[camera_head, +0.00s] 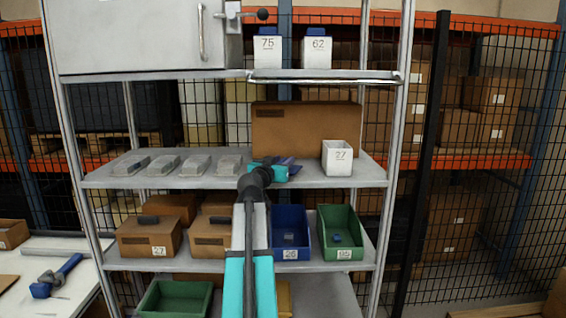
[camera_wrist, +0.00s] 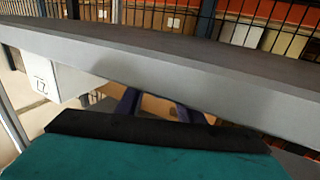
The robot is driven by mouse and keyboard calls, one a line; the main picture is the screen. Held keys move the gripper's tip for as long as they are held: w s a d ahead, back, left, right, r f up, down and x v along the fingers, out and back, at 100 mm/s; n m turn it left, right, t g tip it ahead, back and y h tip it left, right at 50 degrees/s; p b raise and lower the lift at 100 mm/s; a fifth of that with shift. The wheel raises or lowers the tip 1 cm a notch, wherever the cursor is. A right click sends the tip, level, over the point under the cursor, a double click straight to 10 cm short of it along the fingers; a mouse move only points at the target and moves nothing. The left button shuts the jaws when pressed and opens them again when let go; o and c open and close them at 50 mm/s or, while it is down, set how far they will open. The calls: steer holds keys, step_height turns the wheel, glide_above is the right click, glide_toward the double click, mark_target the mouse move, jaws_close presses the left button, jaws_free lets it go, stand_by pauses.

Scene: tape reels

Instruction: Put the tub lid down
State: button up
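My gripper (camera_head: 287,162) is over the middle shelf (camera_head: 230,180), with a teal body and dark purple fingers, left of the open white tub marked 27 (camera_head: 337,158). In the wrist view, which looks upside down, two purple fingers (camera_wrist: 157,108) stand apart with brown cardboard behind the gap. The shelf edge (camera_wrist: 150,70) crosses near their tips, so I cannot tell if anything is held. The white tub also shows at the left there (camera_wrist: 43,82). I cannot make out a loose tub lid. Tubs 75 (camera_head: 267,52) and 62 (camera_head: 317,52) above have blue tops.
A large brown box (camera_head: 306,128) stands behind my gripper. Several grey pieces (camera_head: 163,164) lie on the shelf's left half. Below are brown boxes (camera_head: 150,238), a blue bin (camera_head: 290,218) and a green bin (camera_head: 340,222). Rack posts (camera_head: 402,110) flank the shelf.

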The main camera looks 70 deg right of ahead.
steer(key=shift+r, duration=0.15)
steer(key=shift+a, duration=0.25)
steer(key=a+b, duration=0.4)
steer(key=a, duration=0.7)
steer(key=shift+w+a, duration=0.15)
steer(key=shift+a, duration=0.15)
stand_by(0.4)
